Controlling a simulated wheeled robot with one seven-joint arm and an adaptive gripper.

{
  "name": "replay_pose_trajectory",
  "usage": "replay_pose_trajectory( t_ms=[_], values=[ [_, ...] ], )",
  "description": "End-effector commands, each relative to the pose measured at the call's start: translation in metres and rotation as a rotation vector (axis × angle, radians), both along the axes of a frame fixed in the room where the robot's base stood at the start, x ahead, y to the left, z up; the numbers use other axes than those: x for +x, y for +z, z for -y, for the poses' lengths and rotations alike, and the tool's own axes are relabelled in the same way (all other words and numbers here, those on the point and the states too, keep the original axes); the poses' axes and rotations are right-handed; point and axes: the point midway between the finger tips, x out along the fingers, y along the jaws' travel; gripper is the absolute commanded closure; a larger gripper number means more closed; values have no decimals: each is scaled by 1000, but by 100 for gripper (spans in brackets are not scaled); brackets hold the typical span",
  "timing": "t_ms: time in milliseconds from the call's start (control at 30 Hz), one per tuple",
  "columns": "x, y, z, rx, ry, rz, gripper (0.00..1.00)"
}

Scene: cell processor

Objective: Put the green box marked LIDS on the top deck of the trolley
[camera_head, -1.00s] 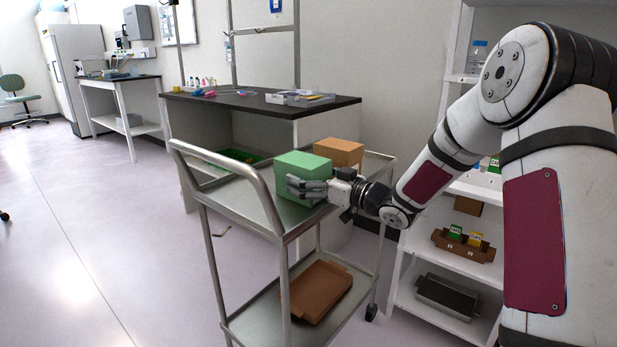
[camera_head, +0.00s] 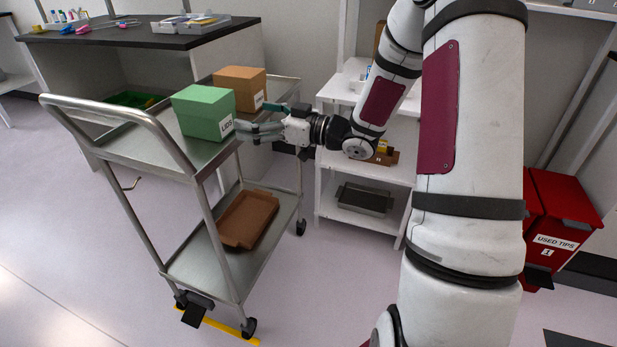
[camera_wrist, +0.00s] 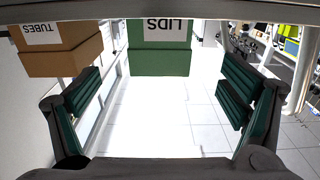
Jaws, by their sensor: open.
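The green box (camera_head: 203,108), with a white LIDS label, sits upright on the top deck (camera_head: 130,146) of the metal trolley. My gripper (camera_head: 257,119) is just to the right of the box, open and apart from it. In the wrist view the green box (camera_wrist: 160,60) appears ahead at the top, beyond my spread fingers (camera_wrist: 165,105), with nothing between them.
An orange-brown box (camera_head: 240,84), labelled TUBES in the wrist view (camera_wrist: 62,50), stands beside the green box. A brown tray (camera_head: 248,219) lies on the lower deck. A white shelf (camera_head: 335,95) stands right of the trolley; a red USED TIPS bin (camera_head: 562,215) is far right.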

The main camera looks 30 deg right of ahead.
Motion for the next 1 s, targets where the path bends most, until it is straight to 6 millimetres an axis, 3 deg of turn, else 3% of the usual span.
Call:
replay_pose_trajectory(
  t_ms=[167, 300, 467, 667, 833, 1000],
  values=[
    [8, 2, -2, -88, -56, -43, 9],
    [15, 6, 5, -263, -199, -147, 9],
    [0, 19, 22, -445, -401, -299, 9],
    [-60, 37, 38, -566, -628, -526, 9],
    [-141, 44, 34, -586, -751, -754, 9],
    [-238, 39, 8, -552, -773, -1010, 9]
  ],
)
